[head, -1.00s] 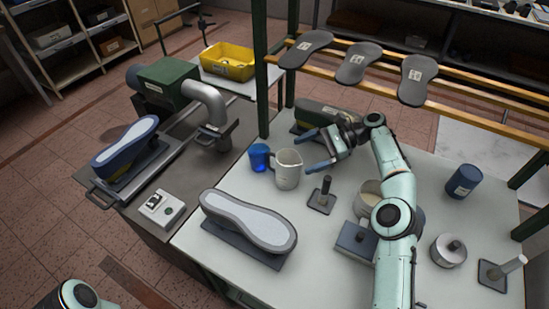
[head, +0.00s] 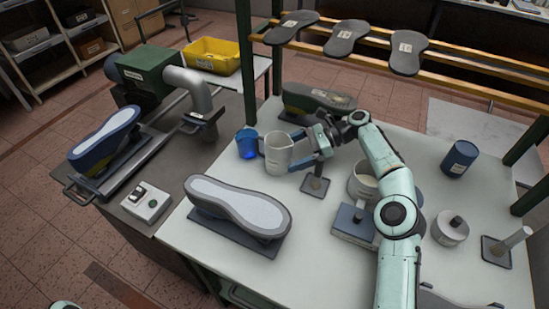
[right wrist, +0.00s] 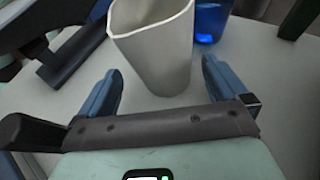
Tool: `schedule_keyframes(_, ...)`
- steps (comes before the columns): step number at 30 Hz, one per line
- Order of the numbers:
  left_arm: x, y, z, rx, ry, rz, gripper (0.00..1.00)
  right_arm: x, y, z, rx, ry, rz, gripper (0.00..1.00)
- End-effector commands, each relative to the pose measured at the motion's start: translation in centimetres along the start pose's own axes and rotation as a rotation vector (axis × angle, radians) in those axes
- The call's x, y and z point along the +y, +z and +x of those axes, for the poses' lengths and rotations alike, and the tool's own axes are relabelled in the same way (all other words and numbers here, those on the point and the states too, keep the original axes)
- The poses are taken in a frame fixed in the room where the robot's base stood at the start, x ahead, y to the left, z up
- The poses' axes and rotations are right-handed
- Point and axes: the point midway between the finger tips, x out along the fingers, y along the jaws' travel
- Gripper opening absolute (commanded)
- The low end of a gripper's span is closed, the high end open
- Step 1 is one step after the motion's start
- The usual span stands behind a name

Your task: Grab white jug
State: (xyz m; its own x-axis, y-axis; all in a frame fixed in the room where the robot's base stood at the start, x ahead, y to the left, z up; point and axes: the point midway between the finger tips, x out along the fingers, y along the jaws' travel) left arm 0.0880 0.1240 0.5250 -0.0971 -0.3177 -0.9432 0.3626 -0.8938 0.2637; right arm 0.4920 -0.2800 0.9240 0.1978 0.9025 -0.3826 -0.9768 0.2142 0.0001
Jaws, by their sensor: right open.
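The white jug (head: 278,154) stands upright on the white table, just right of a blue cup (head: 247,143). My right gripper (head: 306,150) is open just to the right of the jug, with its blue fingers pointing toward it. In the right wrist view the jug (right wrist: 157,50) stands ahead of and between the two open fingers (right wrist: 160,85), and the gap between the fingers is empty. The blue cup (right wrist: 211,22) is behind it there. The left gripper is not in view.
A shoe last with a pale sole (head: 238,203) lies in front of the jug. A dark post on a square base (head: 316,183) stands below my right gripper. Another shoe last (head: 318,98) sits behind. A white container (head: 360,180) stands beside my right forearm.

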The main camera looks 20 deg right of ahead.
Motion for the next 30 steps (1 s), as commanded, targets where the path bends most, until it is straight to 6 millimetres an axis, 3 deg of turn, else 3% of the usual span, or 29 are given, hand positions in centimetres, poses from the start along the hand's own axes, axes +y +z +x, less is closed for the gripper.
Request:
schedule_keyframes(9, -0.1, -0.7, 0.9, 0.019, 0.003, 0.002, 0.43, -0.4, 0.1, 4.4, 0.000, 0.003, -0.001, 1.00)
schedule_keyframes(18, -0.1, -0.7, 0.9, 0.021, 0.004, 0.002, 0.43, -0.4, 0.2, 5.0, 0.000, 0.001, -0.001, 1.00)
schedule_keyframes(19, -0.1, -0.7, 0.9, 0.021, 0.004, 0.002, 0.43, -0.4, 0.2, 5.0, 0.000, 0.001, -0.001, 0.97)
schedule_keyframes(20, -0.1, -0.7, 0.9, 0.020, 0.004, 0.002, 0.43, -0.4, 0.2, 5.0, 0.000, 0.001, -0.001, 0.87)
schedule_keyframes(24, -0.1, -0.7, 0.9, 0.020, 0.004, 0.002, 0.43, -0.4, 0.2, 5.0, 0.000, 0.001, -0.001, 0.41)
schedule_keyframes(30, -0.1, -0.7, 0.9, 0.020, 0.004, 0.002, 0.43, -0.4, 0.2, 5.0, -0.001, 0.001, -0.002, 0.39)
